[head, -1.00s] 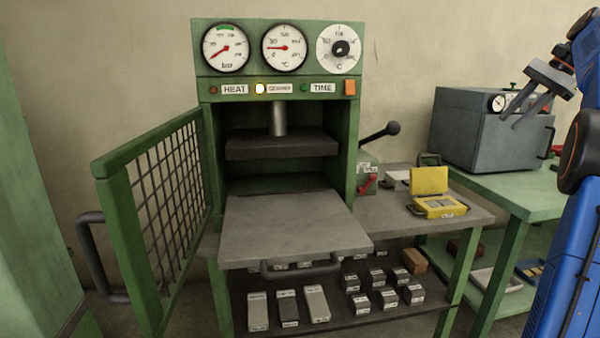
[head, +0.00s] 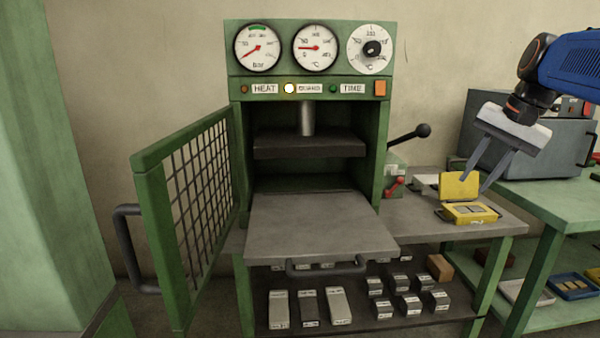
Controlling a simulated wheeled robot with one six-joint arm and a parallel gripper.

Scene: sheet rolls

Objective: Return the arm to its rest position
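My gripper (head: 475,181) hangs at the right of the head view, on the end of my blue arm. Its two grey fingers point down and left and are spread apart with nothing between them.
The green press (head: 240,95) stands in the middle with its mesh door (head: 160,210) swung open left and its grey plate (head: 320,225) pulled out, bare. A lever (head: 423,131) sticks out right. A grey oven (head: 540,135) stands on the right green bench (head: 560,200).

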